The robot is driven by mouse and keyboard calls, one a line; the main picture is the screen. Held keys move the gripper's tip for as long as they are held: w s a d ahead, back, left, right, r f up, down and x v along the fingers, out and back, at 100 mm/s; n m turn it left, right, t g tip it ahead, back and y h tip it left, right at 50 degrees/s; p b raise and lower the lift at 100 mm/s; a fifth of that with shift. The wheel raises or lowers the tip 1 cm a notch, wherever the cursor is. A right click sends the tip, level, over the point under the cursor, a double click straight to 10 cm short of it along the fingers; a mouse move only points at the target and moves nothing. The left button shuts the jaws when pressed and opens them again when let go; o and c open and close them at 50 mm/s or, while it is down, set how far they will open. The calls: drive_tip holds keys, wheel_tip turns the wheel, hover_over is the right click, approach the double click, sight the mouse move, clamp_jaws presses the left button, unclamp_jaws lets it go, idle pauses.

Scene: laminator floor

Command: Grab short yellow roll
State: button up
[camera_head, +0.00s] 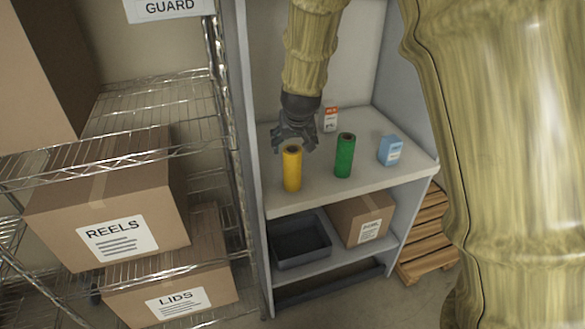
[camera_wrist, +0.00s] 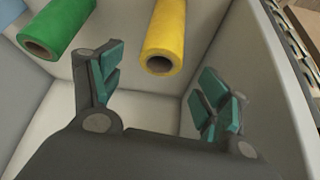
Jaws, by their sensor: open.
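The yellow roll (camera_head: 292,170) stands upright on the upper shelf, near its front left part. In the wrist view the yellow roll (camera_wrist: 164,38) shows beyond the fingers, its hollow end facing the camera. My gripper (camera_head: 294,140) is just above and behind the roll in the head view. In the wrist view my gripper (camera_wrist: 158,88) has its teal-padded fingers spread wide with nothing between them. The roll appears apart from the fingers, though the exact gap is hard to judge.
A green roll (camera_head: 345,155) stands to the right of the yellow one. A blue box (camera_head: 390,151) and a white-orange carton (camera_head: 330,119) share the shelf (camera_head: 395,178). The cabinet's left wall (camera_head: 246,150) is close beside my gripper. A dark bin (camera_head: 300,257) sits below.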

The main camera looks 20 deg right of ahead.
sight(292, 150)
drive_tip(key=shift+p+x, duration=0.95)
drive_tip(key=shift+x, duration=1.9)
drive_tip(key=shift+s, duration=0.15)
drive_tip(key=c, duration=1.6)
clamp_jaws()
